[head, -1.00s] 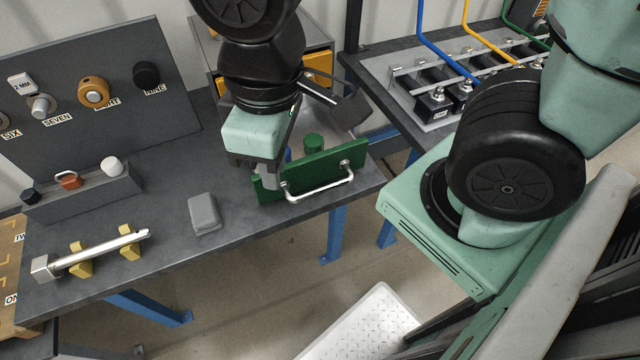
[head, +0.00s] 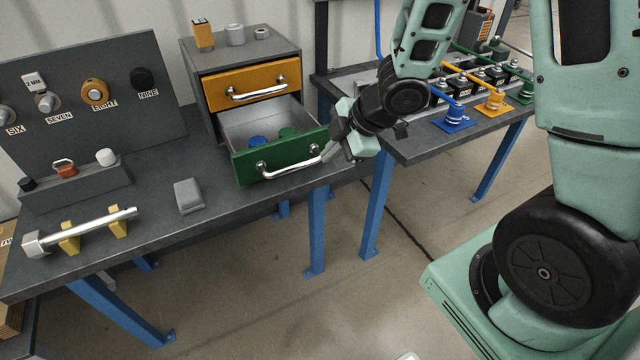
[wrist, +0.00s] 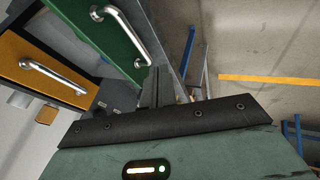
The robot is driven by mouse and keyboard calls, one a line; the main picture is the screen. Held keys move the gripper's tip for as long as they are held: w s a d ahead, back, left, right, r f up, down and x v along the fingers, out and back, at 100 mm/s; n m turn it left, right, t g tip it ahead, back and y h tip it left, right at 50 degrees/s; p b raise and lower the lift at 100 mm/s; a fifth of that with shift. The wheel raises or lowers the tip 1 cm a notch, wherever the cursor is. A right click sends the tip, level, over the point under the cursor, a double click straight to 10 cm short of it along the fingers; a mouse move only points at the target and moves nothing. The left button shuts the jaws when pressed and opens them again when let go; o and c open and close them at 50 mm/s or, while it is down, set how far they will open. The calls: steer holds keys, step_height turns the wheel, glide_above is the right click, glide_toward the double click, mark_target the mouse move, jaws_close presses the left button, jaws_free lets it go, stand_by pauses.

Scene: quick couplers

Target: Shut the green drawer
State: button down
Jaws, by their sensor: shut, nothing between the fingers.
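The green drawer (head: 282,158) stands pulled out of the grey cabinet, its open tray showing behind the green front. It has a silver bar handle (head: 292,170). A blue round item (head: 257,142) and a green round item (head: 288,134) lie inside. My gripper (head: 334,142) is shut and empty at the right end of the drawer front. In the wrist view my fingers (wrist: 156,74) point at the handle end of the green front (wrist: 97,32); I cannot tell whether they touch it.
The orange drawer (head: 252,86) above is shut. The cabinet top (head: 275,48) holds several small items. A grey block (head: 188,195) and a silver bar tool (head: 90,228) lie on the bench to the left. A second bench with blue and orange couplers (head: 494,100) stands at right.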

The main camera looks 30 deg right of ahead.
mark_target(301, 167)
steer(key=shift+w+d+r+x, duration=0.15)
steer(key=shift+w+x, duration=0.3)
steer(key=shift+x, duration=1.6)
steer(key=shift+w+d+r+x, duration=0.2)
steer(key=shift+w+x, duration=0.2)
steer(key=shift+x, duration=1.7)
steer(key=shift+w+d+r+x, duration=0.15)
steer(key=shift+w+x, duration=0.3)
steer(key=shift+x, duration=1.6)
